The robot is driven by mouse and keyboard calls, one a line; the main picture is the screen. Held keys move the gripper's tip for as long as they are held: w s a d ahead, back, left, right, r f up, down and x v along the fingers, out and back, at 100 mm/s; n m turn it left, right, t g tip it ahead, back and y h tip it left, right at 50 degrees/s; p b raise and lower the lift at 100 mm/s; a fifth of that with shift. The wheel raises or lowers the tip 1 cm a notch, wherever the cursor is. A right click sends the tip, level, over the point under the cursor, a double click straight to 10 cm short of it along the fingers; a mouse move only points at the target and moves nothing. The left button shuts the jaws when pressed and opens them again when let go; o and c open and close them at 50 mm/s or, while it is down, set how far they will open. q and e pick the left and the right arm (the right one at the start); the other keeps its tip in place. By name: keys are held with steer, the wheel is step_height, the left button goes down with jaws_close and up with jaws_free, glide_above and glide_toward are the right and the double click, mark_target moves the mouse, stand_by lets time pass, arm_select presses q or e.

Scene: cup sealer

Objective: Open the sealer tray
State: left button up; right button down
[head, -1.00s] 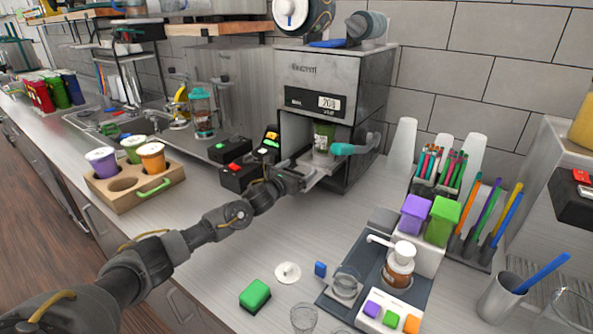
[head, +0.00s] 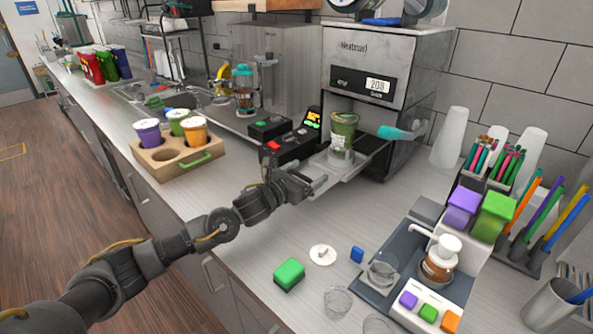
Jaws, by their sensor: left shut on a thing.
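The cup sealer (head: 362,58) is a grey metal box with a lit display, standing against the tiled wall. Its tray (head: 350,170) is slid out at the front, and a green cup (head: 342,132) stands upright in it, clear of the housing. My left gripper (head: 308,187) is at the tray's front edge, shut on the tray's front handle. The fingers partly hide the handle. A teal lever (head: 394,133) sticks out at the sealer's right side. My right gripper is not in view.
A wooden holder (head: 158,172) with several cups stands at the left. The counter directly before the tray is mostly clear.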

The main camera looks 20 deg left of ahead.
arm_select(q)
steer(key=shift+s+f, duration=0.1)
steer(key=shift+s, duration=0.1)
steer(key=o, duration=1.1)
steer(key=shift+d, duration=0.1)
steer(key=b+v, duration=0.3)
steer(key=v, duration=0.6)
steer(key=shift+s+f, duration=0.1)
steer(key=shift+s, duration=0.05)
steer(key=shift+v, duration=0.8)
